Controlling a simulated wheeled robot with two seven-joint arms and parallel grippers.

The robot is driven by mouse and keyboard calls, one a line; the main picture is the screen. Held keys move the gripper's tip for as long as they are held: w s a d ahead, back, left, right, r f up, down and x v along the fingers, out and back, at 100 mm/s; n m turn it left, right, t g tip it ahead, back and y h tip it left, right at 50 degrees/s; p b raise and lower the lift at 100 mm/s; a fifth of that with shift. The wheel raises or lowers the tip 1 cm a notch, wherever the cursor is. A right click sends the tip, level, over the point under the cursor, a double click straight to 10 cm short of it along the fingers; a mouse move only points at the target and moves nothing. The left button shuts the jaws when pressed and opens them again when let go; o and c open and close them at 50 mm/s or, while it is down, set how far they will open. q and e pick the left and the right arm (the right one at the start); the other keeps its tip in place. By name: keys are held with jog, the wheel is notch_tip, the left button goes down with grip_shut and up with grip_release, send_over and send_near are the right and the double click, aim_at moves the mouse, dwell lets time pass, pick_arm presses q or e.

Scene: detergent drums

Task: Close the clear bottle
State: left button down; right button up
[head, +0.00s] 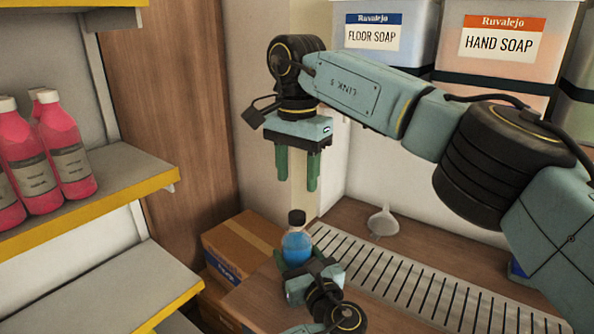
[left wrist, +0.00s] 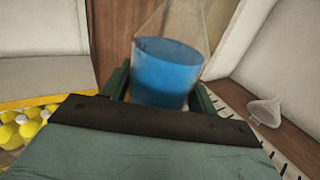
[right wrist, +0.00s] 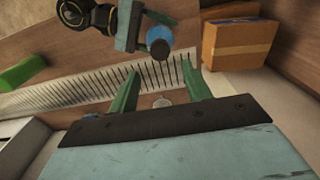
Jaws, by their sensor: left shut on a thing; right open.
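The clear bottle (head: 297,247) holds blue liquid and stands upright over the bench end. A black cap (head: 297,217) sits on its neck; I cannot tell whether it is tight. My left gripper (head: 299,268) is shut around the lower body of the bottle. In the left wrist view the bottle (left wrist: 163,72) is between the fingers and its top is cut off. My right gripper (head: 297,184) is open, empty and pointing down, a little above the cap and apart from it. The right wrist view shows the dark cap (right wrist: 160,49) from above, beyond the fingertips.
A white funnel (head: 382,222) stands behind the slotted drain strip (head: 395,283). Cardboard boxes (head: 240,245) are left of the bottle. Pink bottles (head: 65,155) stand on the left shelf. Soap drums (head: 500,45) are at the back. A green object (right wrist: 22,72) lies on the bench.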

aim_at(297, 214)
jog(key=shift+f, duration=4)
